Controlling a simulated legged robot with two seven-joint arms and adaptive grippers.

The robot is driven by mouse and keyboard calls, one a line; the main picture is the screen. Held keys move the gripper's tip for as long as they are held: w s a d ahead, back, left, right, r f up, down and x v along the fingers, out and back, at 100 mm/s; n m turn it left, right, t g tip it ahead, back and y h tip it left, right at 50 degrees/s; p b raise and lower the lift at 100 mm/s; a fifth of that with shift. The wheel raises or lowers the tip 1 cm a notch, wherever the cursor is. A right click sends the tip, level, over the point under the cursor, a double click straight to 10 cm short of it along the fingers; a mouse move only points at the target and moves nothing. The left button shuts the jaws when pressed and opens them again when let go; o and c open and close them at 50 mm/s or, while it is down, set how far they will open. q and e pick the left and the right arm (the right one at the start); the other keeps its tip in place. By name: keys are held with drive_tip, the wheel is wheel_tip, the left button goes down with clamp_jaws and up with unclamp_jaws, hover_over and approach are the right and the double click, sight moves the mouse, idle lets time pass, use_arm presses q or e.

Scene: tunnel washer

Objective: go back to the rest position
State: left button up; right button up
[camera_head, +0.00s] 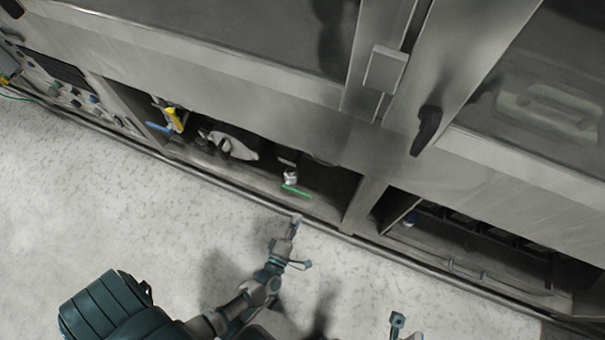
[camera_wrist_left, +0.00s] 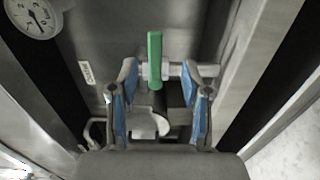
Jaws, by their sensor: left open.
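My left gripper (camera_head: 299,241) is open and empty over the pale floor, in front of the open bay under the washer. In the left wrist view its two blue-padded fingers (camera_wrist_left: 161,95) stand apart. A valve with a green handle (camera_head: 297,191) sits inside the bay, beyond the fingertips. In the left wrist view the green handle (camera_wrist_left: 155,57) stands between and beyond the fingers, on a pale horizontal pipe. The fingers look clear of the handle. Part of my right arm's end (camera_head: 398,322) shows at the bottom edge; its jaw state cannot be made out.
The washer's lower rail (camera_head: 200,178) runs diagonally across the picture. A yellow-handled part (camera_head: 174,119) and a white fitting (camera_head: 236,147) are inside the bay. A dial gauge (camera_wrist_left: 33,17) shows in the left wrist view. The speckled floor (camera_head: 80,190) at left is clear.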

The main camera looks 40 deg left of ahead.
use_arm(q)
drive_tip(key=shift+v, duration=1.15)
